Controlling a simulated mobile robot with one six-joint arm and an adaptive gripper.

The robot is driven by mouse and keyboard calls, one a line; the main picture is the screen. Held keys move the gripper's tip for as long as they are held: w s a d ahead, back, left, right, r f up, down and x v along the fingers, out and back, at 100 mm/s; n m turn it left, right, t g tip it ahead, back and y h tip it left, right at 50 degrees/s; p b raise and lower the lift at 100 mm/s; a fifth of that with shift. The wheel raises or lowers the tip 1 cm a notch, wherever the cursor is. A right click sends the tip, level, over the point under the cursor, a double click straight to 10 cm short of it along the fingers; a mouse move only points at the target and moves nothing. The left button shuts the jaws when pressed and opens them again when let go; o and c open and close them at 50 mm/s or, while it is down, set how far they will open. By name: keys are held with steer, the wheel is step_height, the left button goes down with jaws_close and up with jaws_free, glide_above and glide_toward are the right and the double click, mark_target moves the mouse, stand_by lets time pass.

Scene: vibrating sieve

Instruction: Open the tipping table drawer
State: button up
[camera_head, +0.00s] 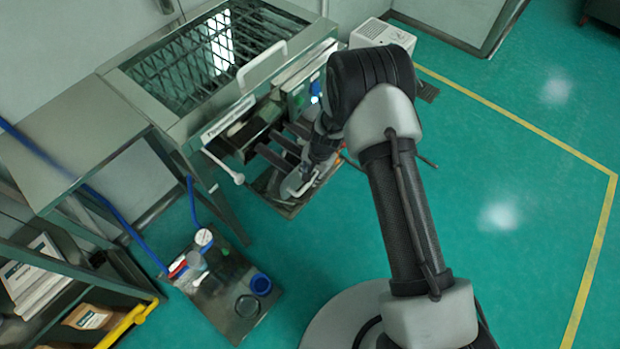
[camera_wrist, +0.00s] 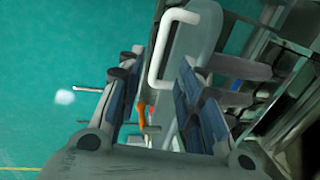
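The tipping table (camera_head: 192,122) is a metal unit with a barred grille top and a lettered front strip, upper left in the head view. A low grey drawer front (camera_head: 283,207) with a pale handle (camera_head: 296,190) shows beneath it, partly hidden by my gripper. My gripper (camera_head: 308,173) points down at this handle. In the wrist view, the white U-shaped handle (camera_wrist: 160,50) lies ahead of and between the fingertips of my gripper (camera_wrist: 162,62). The fingers are apart, with teal floor and grey drawer surface seen between them. I cannot tell whether either finger touches the handle.
A second white handle (camera_head: 262,66) sits on the table's upper edge. A white box (camera_head: 382,34) stands behind my arm. A dark tray (camera_head: 228,293) with small containers lies on the floor at lower left. The green floor to the right is clear.

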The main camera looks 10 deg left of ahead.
steer(key=r, duration=0.4)
steer(key=shift+s+d, duration=0.2)
steer(key=shift+d, duration=0.15)
steer(key=shift+r, duration=0.1)
steer(key=s+d+r+n+t, duration=0.1)
steer(key=s+d+r, duration=0.15)
steer(key=r, duration=0.75)
steer(key=s+d+r+n, duration=0.1)
steer(key=d+r, duration=0.3)
steer(key=r, duration=0.6)
steer(key=s+d+r+n+t, duration=0.1)
steer(key=s+d+r, duration=0.15)
steer(key=r, duration=0.75)
steer(key=s+d+r+n, duration=0.1)
steer(key=s+d+r, duration=0.2)
steer(key=s, duration=0.4)
steer(key=s+d+r+n+t+h, duration=0.1)
steer(key=s+d+r, duration=0.2)
steer(key=s+d, duration=0.2)
steer(key=s+d+r+n+h, duration=0.1)
steer(key=s+d+r, duration=0.2)
steer(key=s, duration=0.6)
steer(key=shift+d+r+t, duration=0.3)
steer(key=shift+d+r, duration=0.05)
steer(key=shift+d, duration=0.25)
